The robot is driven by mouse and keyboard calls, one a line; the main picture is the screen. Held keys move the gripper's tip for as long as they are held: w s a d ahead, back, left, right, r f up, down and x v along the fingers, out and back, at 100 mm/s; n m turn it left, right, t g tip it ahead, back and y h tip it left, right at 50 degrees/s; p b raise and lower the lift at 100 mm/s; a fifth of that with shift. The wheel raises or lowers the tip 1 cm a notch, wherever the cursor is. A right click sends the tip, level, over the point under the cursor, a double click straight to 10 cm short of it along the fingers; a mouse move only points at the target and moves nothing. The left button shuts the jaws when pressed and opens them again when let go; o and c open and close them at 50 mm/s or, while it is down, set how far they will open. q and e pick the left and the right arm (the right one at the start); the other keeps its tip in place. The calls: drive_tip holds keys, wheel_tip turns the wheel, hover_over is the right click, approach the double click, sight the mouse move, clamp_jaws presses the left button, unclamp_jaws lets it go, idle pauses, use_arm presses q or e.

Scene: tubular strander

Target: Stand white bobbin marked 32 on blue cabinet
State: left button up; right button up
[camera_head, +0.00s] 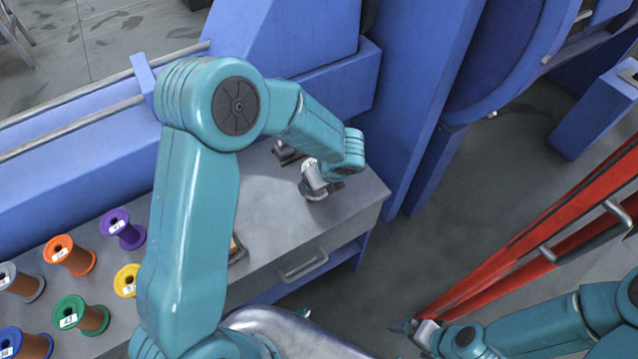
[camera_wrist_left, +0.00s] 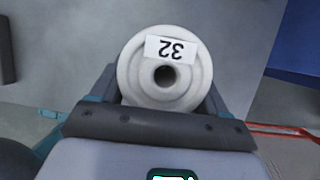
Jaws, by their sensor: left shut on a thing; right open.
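The white bobbin marked 32 (camera_wrist_left: 135,78) is end-on in the left wrist view, between the fingers of my left gripper (camera_wrist_left: 163,100). Its label reads upside down there. In the head view my left gripper (camera_head: 321,190) is low at the right end of the blue cabinet's grey top (camera_head: 345,205), and only a little white of the bobbin shows. I cannot tell whether the bobbin touches the top. My right gripper (camera_head: 415,328) is open and empty at the lower right, above the floor.
A small dark object (camera_head: 287,152) is behind the left gripper. Blue machine panels rise behind; red rails (camera_head: 530,240) slope at right.

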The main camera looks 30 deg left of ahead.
use_arm(q)
drive_tip(key=shift+w+f, duration=0.1)
drive_tip(key=shift+f, duration=0.35)
drive_tip(key=o, duration=1.7)
drive_tip(key=shift+c, duration=0.2)
drive_tip(key=shift+r, duration=0.1)
drive_tip(key=p+v, duration=0.1)
drive_tip(key=v, duration=1.1)
drive_tip(key=shift+p, duration=0.35)
